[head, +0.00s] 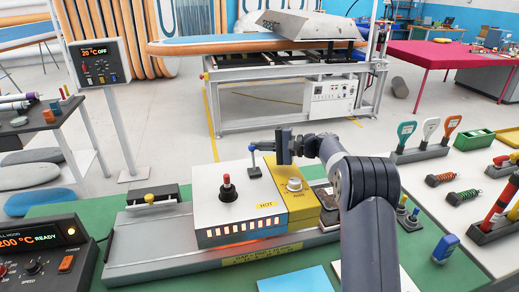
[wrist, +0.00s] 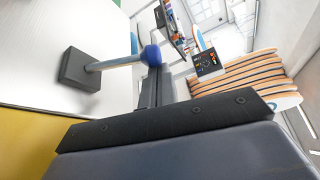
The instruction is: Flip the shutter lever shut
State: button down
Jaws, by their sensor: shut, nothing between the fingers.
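The shutter lever (head: 253,160) stands roughly upright on a small dark base on top of the white box marked HOT. It has a pale rod and a blue ball knob (head: 251,148). In the wrist view the lever (wrist: 110,64) runs from its dark block to the blue knob (wrist: 151,57). My gripper (head: 264,146) is shut and empty, reaching in from the right at knob height. Its fingertips (wrist: 156,75) are right beside the knob; I cannot tell whether they touch it. The white box (head: 215,215) has a row of glowing slots along its front.
A red-topped black knob (head: 227,187) stands on the white box, left of the lever. A yellow box (head: 296,210) with a round knob adjoins on the right, under my arm. A control panel reading 200 °C READY (head: 40,252) is at front left.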

jog(key=shift+s+d+n+y+b, duration=0.1)
jog(key=shift+s+n+y+b, duration=0.25)
jog(key=shift+b, duration=1)
jog(key=b, duration=0.2)
jog(key=n+b, duration=0.1)
jog(key=b, duration=0.2)
jog(key=shift+s+d+n+t+y, duration=0.15)
jog(key=shift+s+n+t+y, duration=0.15)
jog(key=shift+s+y, duration=0.1)
jog(key=s+n+b, duration=0.1)
jog(key=b, duration=0.2)
jog(key=s+n+y+b, duration=0.1)
jog(key=n+b, duration=0.1)
jog(key=b, duration=0.2)
jog(key=s+n+y+b, duration=0.1)
jog(key=b, duration=0.3)
jog(key=shift+d+r, duration=0.3)
jog(key=shift+d, duration=0.1)
jog(key=shift+r+p, duration=0.35)
jog(key=shift+p, duration=0.05)
jog(key=shift+r, duration=0.15)
